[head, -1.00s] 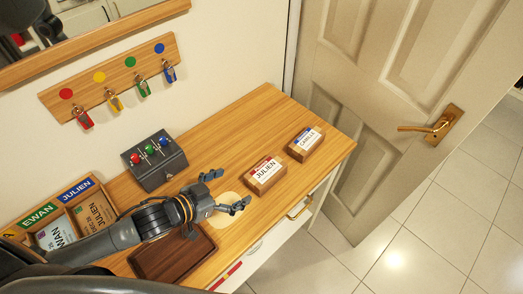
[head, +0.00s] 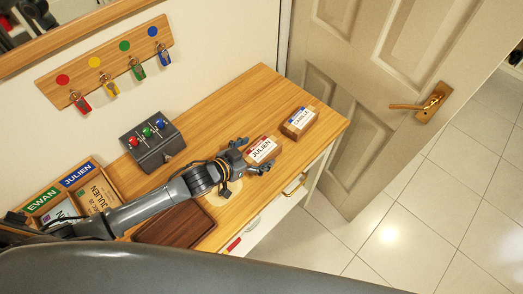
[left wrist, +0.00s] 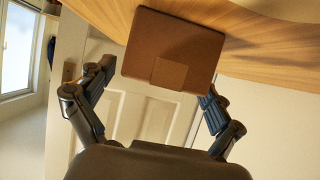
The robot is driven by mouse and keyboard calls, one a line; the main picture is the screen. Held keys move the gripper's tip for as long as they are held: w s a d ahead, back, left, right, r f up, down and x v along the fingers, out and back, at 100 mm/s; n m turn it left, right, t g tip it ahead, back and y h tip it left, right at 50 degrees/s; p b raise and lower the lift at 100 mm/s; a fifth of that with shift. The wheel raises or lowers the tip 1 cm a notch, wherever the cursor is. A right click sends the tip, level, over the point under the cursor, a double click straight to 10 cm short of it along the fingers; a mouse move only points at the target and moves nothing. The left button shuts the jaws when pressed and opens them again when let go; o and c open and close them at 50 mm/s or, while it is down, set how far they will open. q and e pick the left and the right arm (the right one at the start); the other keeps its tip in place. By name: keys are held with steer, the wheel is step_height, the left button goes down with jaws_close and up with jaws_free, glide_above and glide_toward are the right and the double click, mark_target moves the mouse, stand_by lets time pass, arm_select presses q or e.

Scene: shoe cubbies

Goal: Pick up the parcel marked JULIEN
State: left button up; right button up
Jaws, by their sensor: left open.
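The parcel marked JULIEN (head: 264,149), a small brown box with a white and red label, lies on the wooden cabinet top. My left gripper (head: 252,157) is open, its fingertips at the parcel's near left end. In the left wrist view a plain brown box face, apparently this parcel (left wrist: 172,45), shows ahead between the open fingers (left wrist: 162,85). I cannot tell whether either finger touches it. My right gripper is not in view.
A parcel marked CAMILLE (head: 299,121) lies just beyond, to the right. A grey switch box (head: 152,143), a dark brown tray (head: 175,226) and a wooden sorter (head: 70,185) with EWAN and JULIEN labels share the cabinet top. A door (head: 390,80) stands at right.

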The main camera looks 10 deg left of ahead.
arm_select(q)
steer(key=shift+x, duration=1.15)
steer(key=c, duration=1.5)
steer(key=shift+r, duration=0.1)
steer(key=shift+c, duration=0.2)
